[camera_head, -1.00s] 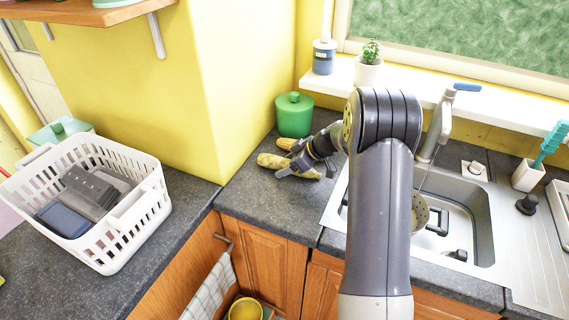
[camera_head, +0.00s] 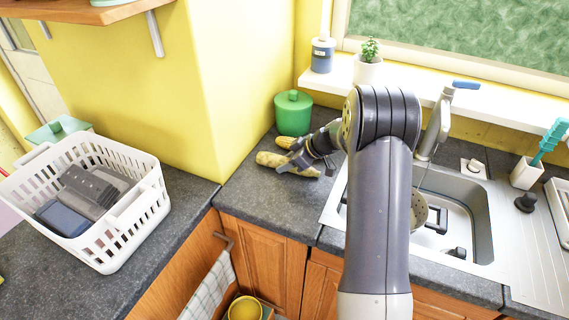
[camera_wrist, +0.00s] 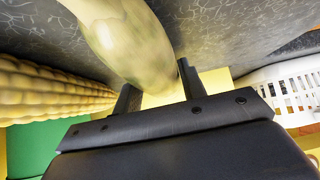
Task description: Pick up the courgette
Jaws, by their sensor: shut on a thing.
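The courgette (camera_head: 269,158) is a pale, yellow-green, mottled long vegetable on the dark worktop, near the yellow wall corner. In the wrist view the courgette (camera_wrist: 125,38) is large and smooth, reaching down between the two dark fingers. My gripper (camera_head: 287,163) is around its middle; in the wrist view my gripper (camera_wrist: 157,88) is shut on it. The courgette appears still at worktop level. The fingers and wrist hide part of it in the head view.
A corn cob (camera_head: 285,142) lies close behind the courgette, and also shows in the wrist view (camera_wrist: 45,92). A green lidded pot (camera_head: 293,114) stands behind. The sink (camera_head: 465,215) is to the right. A white basket (camera_head: 120,232) stands at the left.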

